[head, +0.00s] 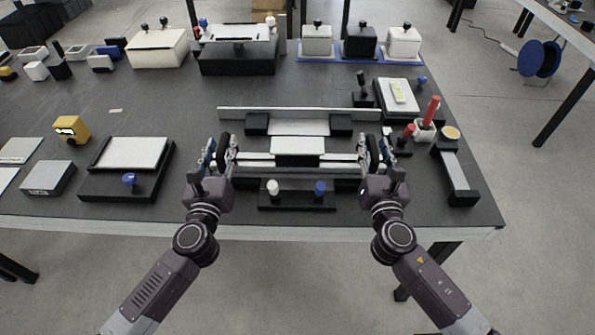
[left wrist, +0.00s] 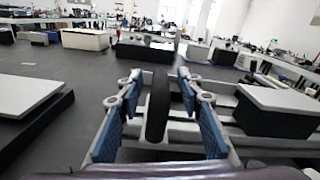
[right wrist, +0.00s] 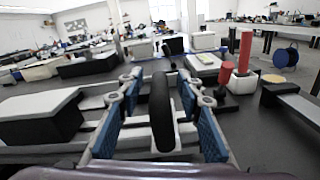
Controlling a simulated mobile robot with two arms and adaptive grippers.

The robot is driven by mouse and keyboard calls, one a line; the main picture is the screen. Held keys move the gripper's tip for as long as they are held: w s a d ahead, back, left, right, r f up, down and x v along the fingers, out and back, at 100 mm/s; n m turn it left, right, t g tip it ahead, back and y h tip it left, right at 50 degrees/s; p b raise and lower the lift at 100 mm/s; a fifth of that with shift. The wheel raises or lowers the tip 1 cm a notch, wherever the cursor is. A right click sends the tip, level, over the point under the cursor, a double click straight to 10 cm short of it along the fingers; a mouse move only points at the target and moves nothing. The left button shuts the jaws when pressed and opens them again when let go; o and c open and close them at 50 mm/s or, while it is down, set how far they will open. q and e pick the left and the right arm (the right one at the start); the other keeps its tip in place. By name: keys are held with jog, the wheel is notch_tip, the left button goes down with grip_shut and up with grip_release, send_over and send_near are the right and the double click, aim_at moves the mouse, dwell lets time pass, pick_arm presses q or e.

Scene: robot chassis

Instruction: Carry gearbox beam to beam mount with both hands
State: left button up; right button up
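The gearbox beam (head: 258,163) appears to be the silver bar across the front middle of the table, with a white-topped block at its centre. A black upright handle stands at its left end (left wrist: 158,105) and another at its right end (right wrist: 161,112). My left gripper (head: 222,150) is open, its blue-padded fingers on either side of the left handle with gaps showing. My right gripper (head: 373,150) is open around the right handle in the same way. Behind the beam is a pale plate between two black blocks (head: 257,124), possibly the beam mount; I cannot tell for sure.
A long pale rail (head: 300,113) runs behind the blocks. A black base with white and blue knobs (head: 297,204) lies in front. A red-handled tool (head: 432,110) stands at right, near a black stand (head: 463,199). A black tray (head: 115,188) lies at left. Boxes line the back.

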jog(key=shift+s+f, duration=0.1)
jog(key=shift+s, duration=0.35)
pick_arm(q)
jog(key=s, duration=1.2)
jog(key=shift+a, duration=0.2)
pick_arm(e)
jog(key=s, duration=1.1)
jog(key=shift+a, duration=0.15)
pick_arm(q)
jog(key=shift+d+r, duration=0.1)
